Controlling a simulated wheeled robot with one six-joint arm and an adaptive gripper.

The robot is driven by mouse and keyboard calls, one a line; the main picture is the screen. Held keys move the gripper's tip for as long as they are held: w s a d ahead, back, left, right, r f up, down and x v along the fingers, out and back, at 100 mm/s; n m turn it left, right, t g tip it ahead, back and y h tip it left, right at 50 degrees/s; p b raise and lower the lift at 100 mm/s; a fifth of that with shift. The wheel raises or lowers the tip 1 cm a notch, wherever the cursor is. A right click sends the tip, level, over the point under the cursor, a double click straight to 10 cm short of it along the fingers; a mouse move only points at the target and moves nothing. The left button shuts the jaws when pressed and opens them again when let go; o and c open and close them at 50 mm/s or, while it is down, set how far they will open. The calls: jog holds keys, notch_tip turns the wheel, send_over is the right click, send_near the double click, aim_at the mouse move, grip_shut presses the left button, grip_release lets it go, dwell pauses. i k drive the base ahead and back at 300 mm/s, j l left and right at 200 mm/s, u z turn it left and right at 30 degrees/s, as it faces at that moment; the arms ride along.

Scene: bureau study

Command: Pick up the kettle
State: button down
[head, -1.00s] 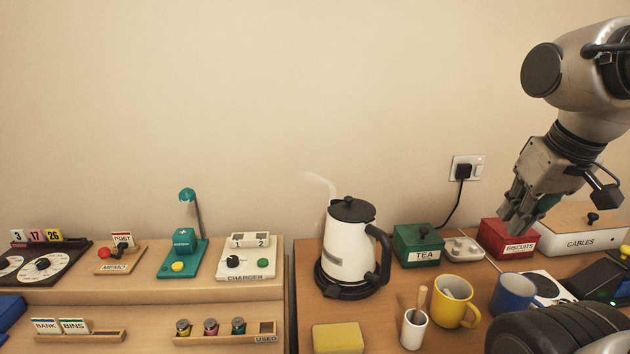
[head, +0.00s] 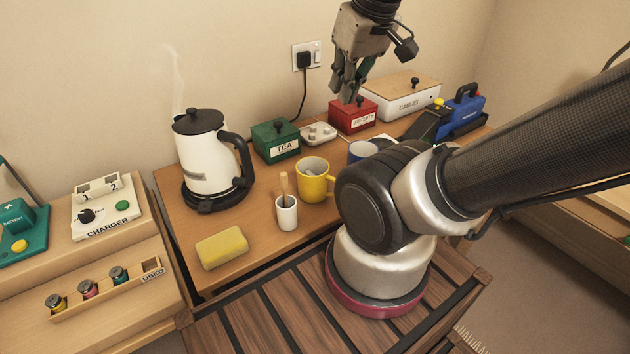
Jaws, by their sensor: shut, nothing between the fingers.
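The kettle (head: 207,163) is white with a black lid, a black handle on its right side and a black base. It stands upright at the left back of the wooden table, with faint steam rising from it. My gripper (head: 347,97) is shut and empty. It points down above the red biscuits box, well to the right of the kettle and apart from it.
Between kettle and gripper stand a green tea box (head: 276,140) and a white tray (head: 318,133). A yellow mug (head: 313,180), a white pot (head: 287,213) and a yellow sponge (head: 222,248) are in front. The red biscuits box (head: 353,116) is under my gripper.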

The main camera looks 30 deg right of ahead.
aim_at(210, 164)
jog(key=k+j+z, duration=0.1)
jog(key=j, duration=0.35)
jog(key=k+j+z, duration=0.1)
jog(key=j, duration=0.35)
jog(key=k+j+z, duration=0.15)
jog(key=j, duration=0.25)
jog(key=k+j+z, duration=0.1)
jog(key=j, duration=0.3)
jog(key=k+j+z, duration=0.1)
jog(key=j, duration=0.3)
jog(key=k+j+z, duration=0.1)
jog(key=j, duration=0.3)
jog(key=k, duration=0.1)
